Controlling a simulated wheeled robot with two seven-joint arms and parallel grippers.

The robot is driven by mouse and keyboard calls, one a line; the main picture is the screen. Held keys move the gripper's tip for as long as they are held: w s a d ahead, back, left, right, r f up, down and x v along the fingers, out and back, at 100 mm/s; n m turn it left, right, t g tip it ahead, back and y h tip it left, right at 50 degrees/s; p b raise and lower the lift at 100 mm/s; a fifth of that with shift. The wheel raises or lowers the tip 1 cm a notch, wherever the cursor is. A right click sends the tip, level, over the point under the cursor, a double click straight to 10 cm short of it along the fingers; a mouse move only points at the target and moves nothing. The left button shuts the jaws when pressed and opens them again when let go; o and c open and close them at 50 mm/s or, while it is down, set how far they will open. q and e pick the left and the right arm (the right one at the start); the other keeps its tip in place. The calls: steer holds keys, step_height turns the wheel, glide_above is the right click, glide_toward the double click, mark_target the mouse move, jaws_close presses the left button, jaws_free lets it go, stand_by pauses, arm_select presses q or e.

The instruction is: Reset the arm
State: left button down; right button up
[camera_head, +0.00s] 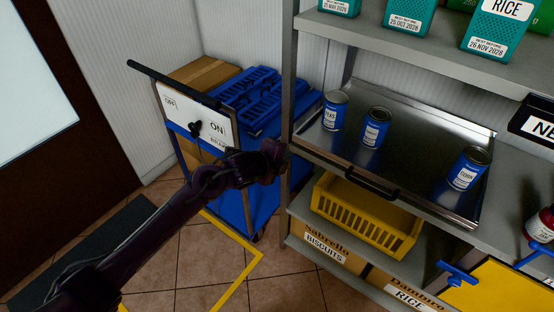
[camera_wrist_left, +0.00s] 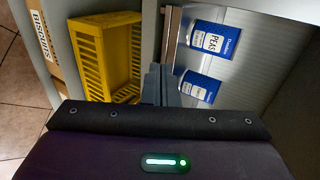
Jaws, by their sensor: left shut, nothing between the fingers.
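My left arm (camera_head: 135,232) comes in from the lower left in the head view and reaches up to the right. Its left gripper (camera_head: 280,157) is in front of the shelf's left post, at about the height of the metal tray (camera_head: 405,115). In the left wrist view the left gripper (camera_wrist_left: 160,85) shows its two fingers together, with nothing held. The fingers point towards the gap between the yellow basket and the tray with cans. My right gripper does not show in either view.
The tray holds a peas can (camera_head: 334,110) and two other blue cans. A yellow basket (camera_head: 368,213) and boxes sit on the lower shelf. A blue cart (camera_head: 262,190) with crates stands left of the shelf. Tiled floor (camera_head: 185,285) lies open below my arm.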

arm_select(q)
steer(key=s+a+f+n+g+y, duration=0.1)
steer(key=s+a+f+n, duration=0.35)
steer(key=f, duration=0.55)
steer(key=s+a+f+n+g+y, duration=0.15)
steer(key=s+a+f+n, duration=0.3)
steer(key=f, duration=0.65)
steer(key=s+a+f+n+g+y, duration=0.15)
steer(key=s+a+f+n, duration=0.35)
steer(key=f, duration=0.5)
steer(key=s+a+f+n+g+y, duration=0.1)
steer(key=s+f, duration=0.5)
steer(key=s, duration=0.7)
steer(key=s+a+f+n+g+y, duration=0.1)
steer(key=s+a+f+n, duration=0.3)
steer(key=s, duration=0.9)
steer(key=s+a+f+n+g, duration=0.3)
steer(key=s+f, duration=0.7)
steer(key=s, duration=0.3)
steer(key=shift+s+a+y, duration=0.3)
steer(key=shift+s+y, duration=0.05)
steer(key=shift+y, duration=0.05)
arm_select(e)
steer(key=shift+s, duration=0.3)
